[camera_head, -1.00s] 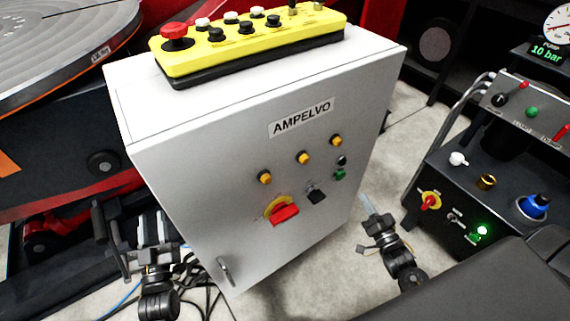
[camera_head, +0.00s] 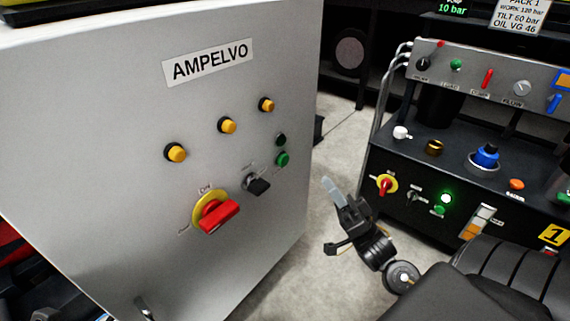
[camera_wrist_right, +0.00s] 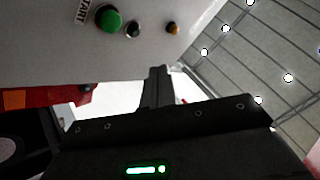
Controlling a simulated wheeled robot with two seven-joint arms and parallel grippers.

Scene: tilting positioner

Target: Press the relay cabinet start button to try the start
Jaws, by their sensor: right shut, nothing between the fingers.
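The grey relay cabinet (camera_head: 90,130), labelled AMPELVO, fills the left of the head view. Its green start button (camera_head: 283,159) is near the right edge of the door, below a small black button (camera_head: 280,140). In the right wrist view the green button (camera_wrist_right: 109,18) is at the top, beside a START label (camera_wrist_right: 82,10). My right gripper (camera_head: 328,184) is shut and empty, to the right of and below the button in the head view, apart from it. Its closed fingers (camera_wrist_right: 157,75) show below the button in the wrist view. My left gripper is not clearly in view.
The door also carries a red rotary handle (camera_head: 220,217), a black selector (camera_head: 257,186) and yellow lamps (camera_head: 227,126). A hydraulic control console (camera_head: 490,170) with a lit green lamp stands on the right. Bare floor (camera_head: 335,140) shows between cabinet and console.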

